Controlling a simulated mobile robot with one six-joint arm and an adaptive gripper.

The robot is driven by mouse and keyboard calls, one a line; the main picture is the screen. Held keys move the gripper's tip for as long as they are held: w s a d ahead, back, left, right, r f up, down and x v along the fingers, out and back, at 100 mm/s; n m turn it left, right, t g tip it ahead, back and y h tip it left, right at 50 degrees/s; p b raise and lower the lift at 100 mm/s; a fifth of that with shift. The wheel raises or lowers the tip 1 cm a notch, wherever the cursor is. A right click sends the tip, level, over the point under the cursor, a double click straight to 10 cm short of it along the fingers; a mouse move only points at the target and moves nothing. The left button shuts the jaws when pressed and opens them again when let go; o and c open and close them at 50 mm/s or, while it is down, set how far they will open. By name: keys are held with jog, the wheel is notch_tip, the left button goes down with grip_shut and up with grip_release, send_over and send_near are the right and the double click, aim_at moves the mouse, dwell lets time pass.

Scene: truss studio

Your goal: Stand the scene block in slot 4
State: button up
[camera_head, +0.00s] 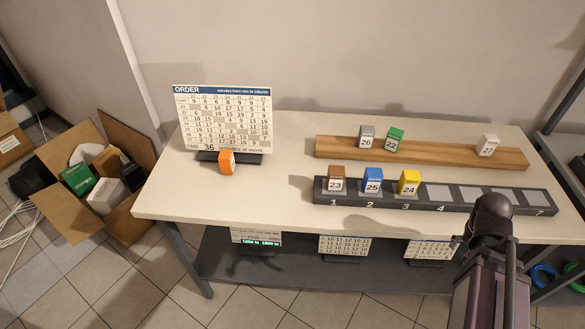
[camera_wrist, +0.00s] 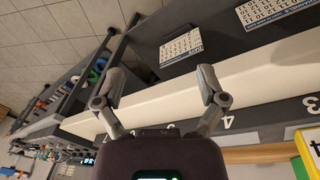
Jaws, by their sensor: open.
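The numbered slot rack (camera_head: 400,208) is dark and lies along the table's front. A brown block 23 (camera_head: 336,181) stands in slot 1, a blue block 25 (camera_head: 373,181) in slot 2 and a yellow block (camera_head: 409,184) in slot 3. Slot 4 (camera_head: 439,191) is empty. On the wooden ledge (camera_head: 440,153) behind stand a grey block 26, a green block 22 and a white block. In the wrist view my gripper (camera_wrist: 162,78) is open with nothing between its fingers, over the table edge by the rack. The yellow block (camera_wrist: 309,152) shows at lower right there.
An order board (camera_head: 222,118) stands at the table's left, with an orange block (camera_head: 227,162) in front of it. Cards hang or stand on the lower shelf (camera_head: 290,270). An open cardboard box (camera_head: 75,215) is on the floor at left. The tabletop between board and rack is clear.

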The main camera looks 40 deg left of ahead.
jog(key=s+d+f+g+y+b, duration=0.1)
jog(key=s+d+f+b, duration=0.1)
jog(key=d, duration=0.5)
jog(key=shift+s+d+f, duration=0.35)
jog(key=shift+f, duration=0.2)
jog(key=c, duration=0.5)
jog(key=shift+a, duration=0.1)
